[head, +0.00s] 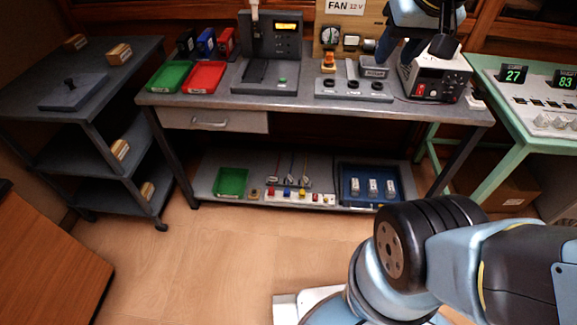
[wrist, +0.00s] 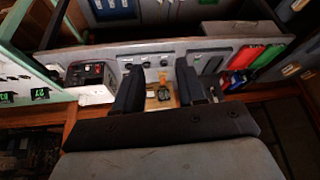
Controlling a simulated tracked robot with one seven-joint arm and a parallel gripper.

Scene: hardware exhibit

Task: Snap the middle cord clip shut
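On the lower shelf in the head view, a small rack holds several thin upright cords with small clips at their bases. The middle cord clip (head: 290,180) stands between the other two. It is too small to tell whether it is open or shut. My gripper (head: 414,52) is high above the workbench at the upper right, far from the clips. In the wrist view my gripper (wrist: 161,78) has its two dark fingers spread apart with nothing held between them.
A white strip with coloured plugs (head: 296,197) lies before the clips. A green tray (head: 230,182) is left and a blue tray (head: 345,193) right. The workbench top (head: 225,99) overhangs the shelf. Floor (head: 225,240) in front is clear at left.

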